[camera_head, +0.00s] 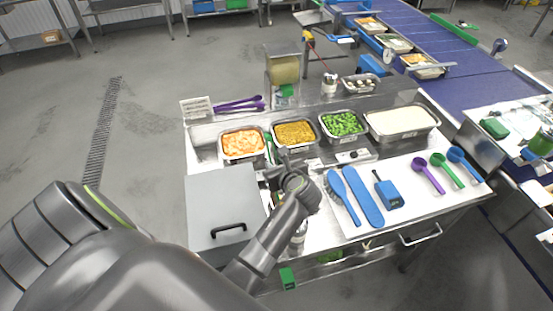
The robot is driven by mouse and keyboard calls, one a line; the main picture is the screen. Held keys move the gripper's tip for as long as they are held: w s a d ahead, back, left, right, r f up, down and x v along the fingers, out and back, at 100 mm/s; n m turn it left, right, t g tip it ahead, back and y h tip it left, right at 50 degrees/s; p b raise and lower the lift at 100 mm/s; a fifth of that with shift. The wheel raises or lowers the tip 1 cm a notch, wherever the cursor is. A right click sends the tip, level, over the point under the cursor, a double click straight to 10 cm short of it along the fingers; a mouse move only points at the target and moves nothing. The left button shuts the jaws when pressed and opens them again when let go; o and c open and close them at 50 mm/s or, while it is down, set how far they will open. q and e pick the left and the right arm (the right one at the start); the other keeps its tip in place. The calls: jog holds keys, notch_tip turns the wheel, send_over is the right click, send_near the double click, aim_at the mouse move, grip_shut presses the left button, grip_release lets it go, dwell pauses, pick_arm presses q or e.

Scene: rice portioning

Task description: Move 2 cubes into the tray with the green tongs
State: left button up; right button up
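My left gripper (284,158) is over the worktop, just in front of the pan of yellow food. Its fingers are small and dark, and I cannot tell whether they are open or shut. A small bit of green (268,146) shows beside the gripper; it may be part of the green tongs, but most of it is hidden. Orange cubes (243,142) fill a metal pan at the left of the row. Several filled food trays, one of them the nearest tray (424,71), are on the blue conveyor. My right gripper is not in view.
Pans of yellow food (294,132), green vegetables (343,123) and rice (402,120) stand in the row. A grey lid with a black handle (222,195) lies at left. Blue utensils (364,196) and colored scoops (430,177) lie at right. Purple tongs (239,105) lie behind.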

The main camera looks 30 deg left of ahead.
pick_arm(q)
notch_tip(320, 180, down, 4)
jog(key=shift+r+b, duration=0.25)
jog(key=shift+b, duration=0.5)
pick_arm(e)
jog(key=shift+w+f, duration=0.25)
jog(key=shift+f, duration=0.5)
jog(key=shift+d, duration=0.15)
pick_arm(q)
grip_shut()
notch_tip(320, 180, up, 12)
jog(key=p, duration=0.1)
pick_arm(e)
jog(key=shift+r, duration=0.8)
